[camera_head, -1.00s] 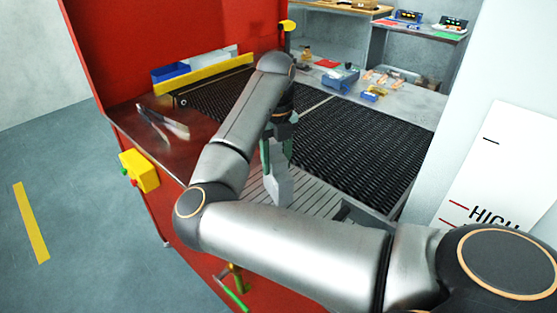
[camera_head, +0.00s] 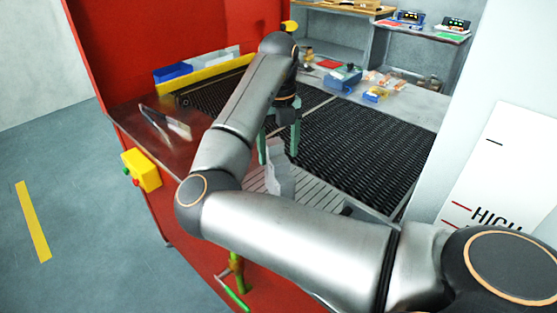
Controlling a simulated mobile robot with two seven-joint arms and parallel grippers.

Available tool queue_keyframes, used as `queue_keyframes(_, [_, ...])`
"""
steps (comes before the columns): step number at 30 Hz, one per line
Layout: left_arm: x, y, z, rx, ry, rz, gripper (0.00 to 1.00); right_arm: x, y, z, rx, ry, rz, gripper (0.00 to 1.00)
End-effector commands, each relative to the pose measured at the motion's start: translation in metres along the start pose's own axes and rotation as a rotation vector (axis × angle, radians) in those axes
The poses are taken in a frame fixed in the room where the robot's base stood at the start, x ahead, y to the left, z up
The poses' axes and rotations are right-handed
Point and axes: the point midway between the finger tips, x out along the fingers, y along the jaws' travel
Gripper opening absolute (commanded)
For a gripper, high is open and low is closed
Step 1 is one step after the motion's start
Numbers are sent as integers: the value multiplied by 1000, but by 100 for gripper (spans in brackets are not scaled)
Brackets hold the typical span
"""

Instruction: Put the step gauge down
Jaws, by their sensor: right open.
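The step gauge (camera_head: 278,180) is a light grey block with a jagged, stepped outline. It stands upright at the slatted grey plate (camera_head: 315,197) on the near side of the black mesh belt (camera_head: 365,140). My right forearm hides part of its lower end, so its contact with the plate is hard to see. My right gripper (camera_head: 279,150) has green fingers spread apart just above and behind the gauge, with nothing between them. My left gripper is not in view.
A red housing (camera_head: 170,40) rises at the left of the belt. A yellow button box (camera_head: 141,170) is on the front. Small parts and a blue box (camera_head: 342,77) lie at the far right.

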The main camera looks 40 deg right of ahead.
Motion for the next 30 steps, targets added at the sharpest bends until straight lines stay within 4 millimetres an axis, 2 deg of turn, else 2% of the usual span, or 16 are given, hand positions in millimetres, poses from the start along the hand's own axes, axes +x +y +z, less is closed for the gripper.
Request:
queue_keyframes(3, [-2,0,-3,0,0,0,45,-32,1,1,-1,-6,3,80])
queue_keyframes(6, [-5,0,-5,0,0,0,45,-52,1,1,-2,-4,3,80])
queue_keyframes(12, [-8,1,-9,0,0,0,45,-79,0,0,-2,-2,2,80])
queue_keyframes(17, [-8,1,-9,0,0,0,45,-87,0,0,-1,0,0,80])
queue_keyframes(30, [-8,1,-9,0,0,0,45,-86,0,0,-1,0,0,80])
